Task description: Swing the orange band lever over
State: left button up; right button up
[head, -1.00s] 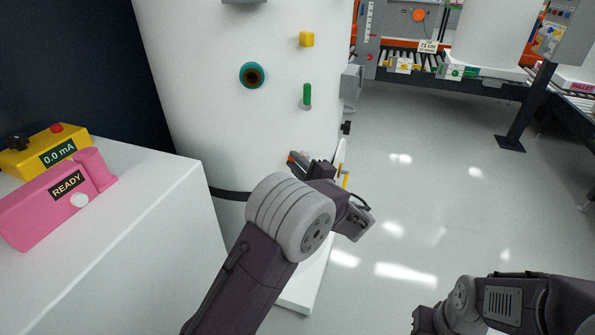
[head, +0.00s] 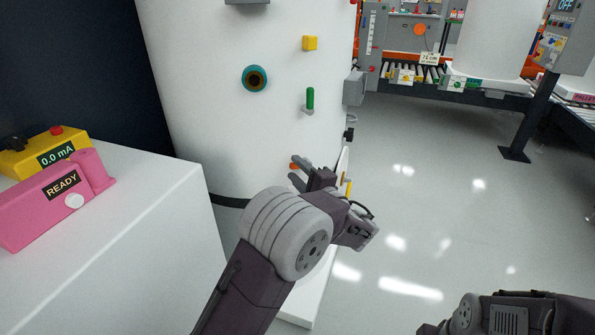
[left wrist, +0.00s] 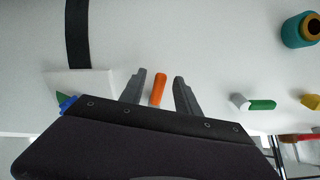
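The orange band lever (head: 293,166) sits low on the white tank (head: 230,130), just above the black band (head: 228,201). In the left wrist view the lever (left wrist: 158,90) stands between the two grey fingers of my left gripper (left wrist: 160,77), with a gap on both sides. My left gripper (head: 294,170) is open, its fingers reaching around the lever at the tank wall. The lower end of the lever is hidden behind the gripper body. My right arm (head: 505,315) is at the bottom right; its fingers are not clearly visible.
A green-handled valve (head: 309,100), a yellow knob (head: 310,43) and a teal port (head: 255,78) stick out of the tank above the gripper. A white cabinet with a pink READY device (head: 50,200) stands left. The floor on the right is clear.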

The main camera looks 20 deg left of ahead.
pick_arm(q)
jog(key=shift+s+d+r, duration=0.1)
jog(key=shift+s+d, duration=0.15)
jog(key=shift+d, duration=0.1)
jog(key=p+v, duration=0.2)
jog(key=v, duration=0.6)
jog(key=shift+p, duration=0.4)
jog(key=shift+s, duration=0.15)
